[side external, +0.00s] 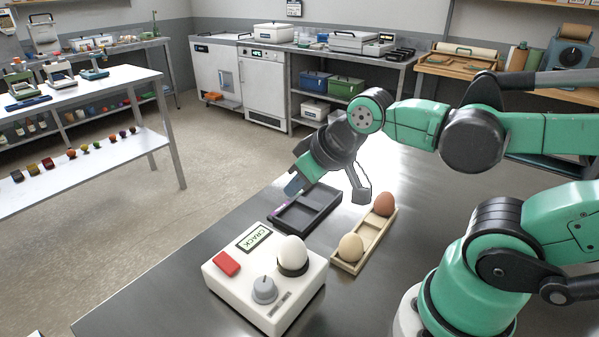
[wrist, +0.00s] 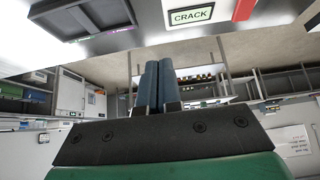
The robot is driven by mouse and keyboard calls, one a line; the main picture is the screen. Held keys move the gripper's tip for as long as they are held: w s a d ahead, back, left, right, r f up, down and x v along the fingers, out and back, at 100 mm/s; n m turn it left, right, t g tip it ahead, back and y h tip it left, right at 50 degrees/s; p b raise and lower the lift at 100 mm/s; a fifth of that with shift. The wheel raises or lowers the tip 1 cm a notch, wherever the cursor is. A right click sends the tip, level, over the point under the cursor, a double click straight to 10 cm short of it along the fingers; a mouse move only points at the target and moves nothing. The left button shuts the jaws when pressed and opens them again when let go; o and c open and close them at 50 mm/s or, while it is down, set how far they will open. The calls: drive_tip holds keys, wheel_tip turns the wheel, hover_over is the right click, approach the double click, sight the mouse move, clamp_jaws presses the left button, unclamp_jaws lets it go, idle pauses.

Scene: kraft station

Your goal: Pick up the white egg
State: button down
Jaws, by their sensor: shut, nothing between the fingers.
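The white egg (side external: 292,252) sits upright in a dark ring on top of a white machine (side external: 238,290) with a CRACK label. My gripper (side external: 292,188) is behind the machine, above the left end of a dark tray (side external: 322,205), apart from the egg. In the wrist view my gripper's two blue fingers (wrist: 157,68) are together with nothing between them.
A wooden holder (side external: 368,240) right of the machine carries a tan egg (side external: 350,247) and a brown egg (side external: 384,204). The machine also has a red button (side external: 226,263) and a grey knob (side external: 264,289). The metal table (side external: 160,295) is bare to the machine's left.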

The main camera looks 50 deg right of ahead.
sight(299, 241)
drive_tip(key=shift+c, duration=0.6)
unclamp_jaws()
drive_tip(key=s+n+g+y, duration=0.1)
drive_tip(key=n, duration=0.1)
drive_tip(key=s+a+f+n+y, duration=0.1)
drive_tip(key=s+n, duration=0.1)
drive_tip(key=s+n+g+y, duration=0.1)
drive_tip(key=n, duration=0.2)
drive_tip(key=shift+s+a+f+g, duration=0.15)
drive_tip(key=shift+a+f+g, duration=0.15)
drive_tip(key=shift+a+f, duration=0.1)
drive_tip(key=shift+s+a+n+y, duration=0.4)
drive_tip(key=shift+n+y, duration=0.2)
drive_tip(key=shift+n, duration=0.3)
drive_tip(key=shift+x, duration=2.7)
